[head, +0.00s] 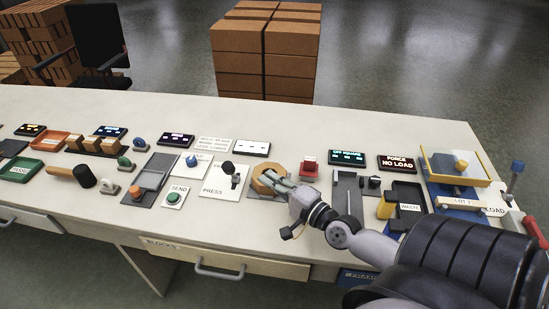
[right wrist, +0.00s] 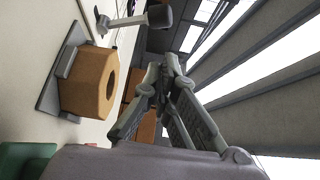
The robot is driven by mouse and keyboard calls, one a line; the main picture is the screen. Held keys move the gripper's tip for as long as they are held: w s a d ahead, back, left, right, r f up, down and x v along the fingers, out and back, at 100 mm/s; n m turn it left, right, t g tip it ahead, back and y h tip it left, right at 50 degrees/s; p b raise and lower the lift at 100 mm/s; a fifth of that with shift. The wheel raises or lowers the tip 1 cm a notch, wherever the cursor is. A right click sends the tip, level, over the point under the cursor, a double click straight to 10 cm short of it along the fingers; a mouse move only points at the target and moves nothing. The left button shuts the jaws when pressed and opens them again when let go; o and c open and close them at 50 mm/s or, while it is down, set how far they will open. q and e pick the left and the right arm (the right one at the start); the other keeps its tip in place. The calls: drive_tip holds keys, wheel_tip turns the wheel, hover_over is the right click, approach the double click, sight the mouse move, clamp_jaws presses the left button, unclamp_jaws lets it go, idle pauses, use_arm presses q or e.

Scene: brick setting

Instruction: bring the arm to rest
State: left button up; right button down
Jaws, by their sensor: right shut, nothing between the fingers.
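My right arm comes in from the lower right of the head view. Its gripper (head: 275,181) is shut and empty, over the bench beside a brown block with a round hole (head: 263,176). In the right wrist view, the shut fingers (right wrist: 158,78) stand to the right of the block (right wrist: 88,84), with a visible gap in that picture. The block sits on a grey fixture (right wrist: 56,80). The gripper and arm hide part of the block and bench in the head view. My left gripper is not in view.
A black-knobbed lever (head: 228,170) stands left of the block, and a red button box (head: 309,170) right of it. Dark trays (head: 408,193) and a yellow-framed stand (head: 455,180) are at the right. A drawer (head: 230,260) is at the front. The bench (head: 300,130) is clear behind the panels.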

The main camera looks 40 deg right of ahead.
drive_tip(key=shift+s+d, duration=0.1)
drive_tip(key=shift+s, duration=0.6)
